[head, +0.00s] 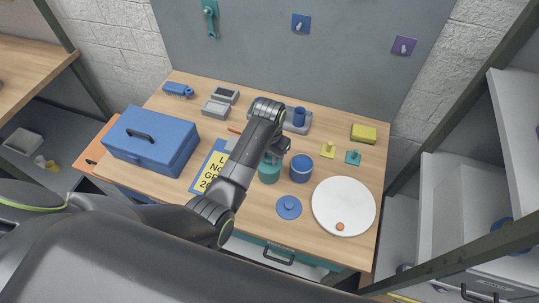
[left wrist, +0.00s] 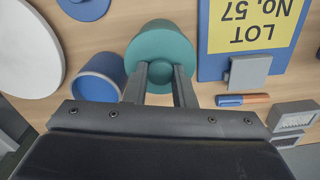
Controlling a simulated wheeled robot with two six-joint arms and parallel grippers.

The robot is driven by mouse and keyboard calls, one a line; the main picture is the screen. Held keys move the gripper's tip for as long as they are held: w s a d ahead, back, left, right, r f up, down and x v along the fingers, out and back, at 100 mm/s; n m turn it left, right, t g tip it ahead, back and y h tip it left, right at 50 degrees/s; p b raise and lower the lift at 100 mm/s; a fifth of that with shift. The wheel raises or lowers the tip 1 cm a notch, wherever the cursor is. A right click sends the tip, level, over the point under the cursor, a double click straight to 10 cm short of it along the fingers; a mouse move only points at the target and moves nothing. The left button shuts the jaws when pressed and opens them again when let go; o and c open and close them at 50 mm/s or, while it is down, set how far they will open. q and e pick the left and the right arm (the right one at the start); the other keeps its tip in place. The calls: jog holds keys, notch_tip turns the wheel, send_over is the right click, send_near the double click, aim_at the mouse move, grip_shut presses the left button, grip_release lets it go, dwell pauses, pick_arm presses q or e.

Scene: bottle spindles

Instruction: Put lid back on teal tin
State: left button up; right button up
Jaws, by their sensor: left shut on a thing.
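The teal tin (head: 269,173) stands upright on the wooden table, left of a blue tin (head: 301,170). My left gripper (head: 277,151) is right over it, pointing down. In the left wrist view its two fingers (left wrist: 162,75) are shut on the round teal lid (left wrist: 160,48), which covers much of the tin below. I cannot tell whether the lid rests on the tin's rim or hangs just above it. My right gripper is not in view.
A blue lid (head: 289,207) lies in front of the blue tin. A white round plate (head: 343,204) is at the right. A blue toolbox (head: 151,141) and a yellow lot sign (head: 208,170) are at the left. Small stands (head: 327,150) are behind.

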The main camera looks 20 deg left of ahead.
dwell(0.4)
pick_arm(q)
jog(key=o, duration=1.5)
jog(key=shift+r, duration=0.1)
jog(key=shift+r, duration=3.4)
grip_shut()
jog(key=shift+f, duration=0.15)
